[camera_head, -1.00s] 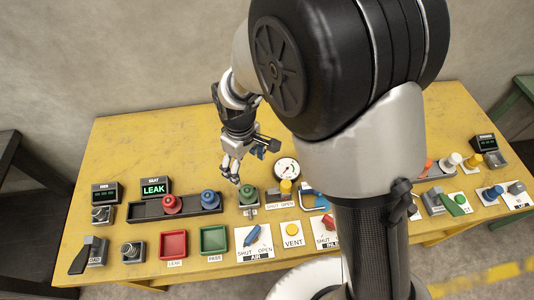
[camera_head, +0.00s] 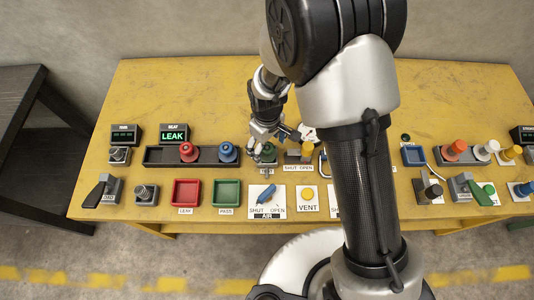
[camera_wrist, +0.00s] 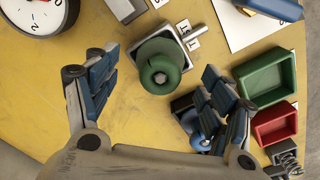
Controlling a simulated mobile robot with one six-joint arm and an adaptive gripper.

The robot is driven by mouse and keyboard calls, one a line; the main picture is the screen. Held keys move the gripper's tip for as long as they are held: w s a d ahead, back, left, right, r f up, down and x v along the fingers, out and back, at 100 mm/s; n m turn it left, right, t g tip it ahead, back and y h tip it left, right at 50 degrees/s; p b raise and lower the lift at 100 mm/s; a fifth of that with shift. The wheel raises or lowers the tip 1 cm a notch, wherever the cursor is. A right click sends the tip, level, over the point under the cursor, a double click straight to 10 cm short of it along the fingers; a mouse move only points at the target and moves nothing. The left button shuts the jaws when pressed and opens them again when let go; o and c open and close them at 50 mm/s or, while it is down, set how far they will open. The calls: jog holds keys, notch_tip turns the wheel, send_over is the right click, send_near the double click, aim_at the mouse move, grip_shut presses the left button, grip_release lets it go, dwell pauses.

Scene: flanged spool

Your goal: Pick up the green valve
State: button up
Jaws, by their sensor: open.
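The green valve (camera_wrist: 160,68) is a round, flanged green piece with a hole in its top, seated in a grey square fixture in the wrist view. In the head view the green valve (camera_head: 268,153) sits right of the black tray and is partly covered by my gripper (camera_head: 262,140). In the wrist view my gripper (camera_wrist: 157,66) is open and empty. One blue-padded finger is left of the valve and the other is right of it, both apart from it in the picture. The height gap is hard to tell.
A blue valve (camera_head: 228,152) and a red valve (camera_head: 187,152) stand in the black tray (camera_head: 155,155) at left. A gauge (camera_wrist: 40,12) is at the wrist view's upper left. Red (camera_wrist: 275,126) and green (camera_wrist: 265,78) trays lie at its right.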

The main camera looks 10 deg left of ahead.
notch_tip(320, 180, down, 3)
jog(key=shift+r+b, duration=0.1)
jog(key=shift+b, duration=0.2)
jog(key=c, duration=1.5)
